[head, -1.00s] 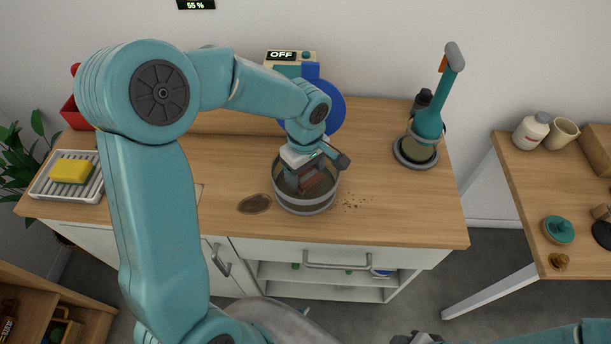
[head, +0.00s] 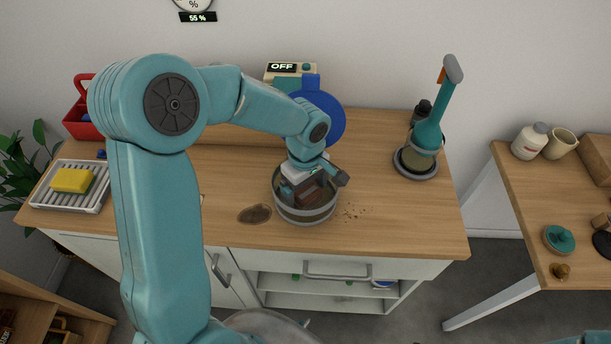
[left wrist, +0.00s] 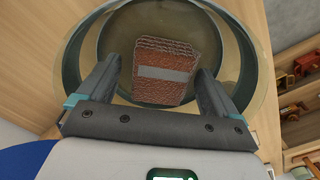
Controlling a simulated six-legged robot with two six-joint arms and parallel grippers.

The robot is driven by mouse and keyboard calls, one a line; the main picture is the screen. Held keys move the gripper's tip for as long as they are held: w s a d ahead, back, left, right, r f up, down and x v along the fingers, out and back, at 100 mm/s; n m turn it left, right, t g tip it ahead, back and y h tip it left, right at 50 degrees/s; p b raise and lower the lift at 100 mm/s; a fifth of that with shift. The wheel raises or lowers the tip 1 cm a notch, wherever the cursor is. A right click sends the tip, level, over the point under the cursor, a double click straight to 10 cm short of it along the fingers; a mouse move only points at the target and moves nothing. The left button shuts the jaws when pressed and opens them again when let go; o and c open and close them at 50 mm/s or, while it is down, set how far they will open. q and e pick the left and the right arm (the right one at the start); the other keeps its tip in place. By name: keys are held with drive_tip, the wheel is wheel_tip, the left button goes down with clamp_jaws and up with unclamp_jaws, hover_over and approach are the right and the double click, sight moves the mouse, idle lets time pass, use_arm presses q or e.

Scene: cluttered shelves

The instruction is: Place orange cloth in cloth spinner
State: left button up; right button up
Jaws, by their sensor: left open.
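A reddish-brown, orange-tinged folded cloth with a grey band (left wrist: 165,73) lies inside a round tub (head: 305,214) with a grey rim on the wooden counter. The cloth also shows as a brown patch in the head view (head: 309,194). My left gripper (head: 312,190) reaches down into the tub. In the left wrist view its two fingers (left wrist: 160,72) are apart, one on each side of the cloth; I cannot tell whether they touch it. A machine reading OFF (head: 282,70), with a blue disc (head: 322,118), stands behind the tub. Which one is the spinner is unclear. My right gripper is out of view.
A yellow sponge (head: 72,180) sits on a white rack at the left. A dark stain (head: 255,214) and crumbs (head: 353,211) mark the counter. A second table (head: 525,215) is at the right.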

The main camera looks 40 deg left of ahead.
sight(305, 189)
use_arm(q)
wheel_tip(305, 189, up, 12)
idle(0.3)
drive_tip(key=shift+f, duration=0.1)
idle(0.4)
